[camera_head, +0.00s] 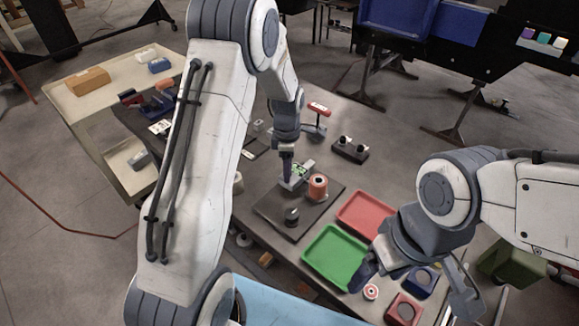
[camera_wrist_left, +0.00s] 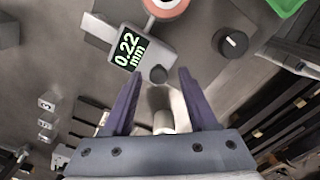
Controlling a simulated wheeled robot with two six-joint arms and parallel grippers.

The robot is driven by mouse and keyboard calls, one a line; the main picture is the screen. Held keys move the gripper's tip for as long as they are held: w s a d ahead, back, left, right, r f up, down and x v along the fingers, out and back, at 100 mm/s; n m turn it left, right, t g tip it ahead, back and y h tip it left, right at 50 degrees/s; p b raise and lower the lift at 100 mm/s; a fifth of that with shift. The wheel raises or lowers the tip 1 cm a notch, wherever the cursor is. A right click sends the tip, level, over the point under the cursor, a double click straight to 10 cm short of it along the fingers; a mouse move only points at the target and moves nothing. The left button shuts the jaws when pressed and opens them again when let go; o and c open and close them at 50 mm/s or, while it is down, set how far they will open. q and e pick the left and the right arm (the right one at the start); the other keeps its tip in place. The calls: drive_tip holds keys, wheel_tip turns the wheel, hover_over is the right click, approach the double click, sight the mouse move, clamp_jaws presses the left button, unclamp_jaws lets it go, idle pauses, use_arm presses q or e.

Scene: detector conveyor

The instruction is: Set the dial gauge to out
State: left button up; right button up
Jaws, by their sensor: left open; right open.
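The dial gauge (camera_wrist_left: 130,50) is a grey block with a lit display reading 0.22 mm. In the head view its green display (camera_head: 300,169) shows beside my left gripper. A small dark round knob (camera_wrist_left: 158,74) sits at the gauge's near corner. A black knob with a white mark (camera_wrist_left: 232,42) is on the dark base plate (camera_head: 268,207). My left gripper (camera_wrist_left: 159,76) is open, pointing down, with its fingertips either side of the small dark knob in the picture; contact cannot be told. My right gripper (camera_head: 415,290) is open and empty by the green tray.
An orange-and-white spool (camera_head: 318,186) stands on the plate close to the gauge. Red (camera_head: 366,215) and green (camera_head: 336,256) trays lie to the right. A black two-knob block (camera_head: 350,149) is behind. A side cart (camera_head: 105,105) stands at left.

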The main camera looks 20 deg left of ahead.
use_arm(q)
clamp_jaws()
drive_tip(key=shift+s+f, duration=0.1)
drive_tip(key=shift+s, duration=0.05)
idle(1.1)
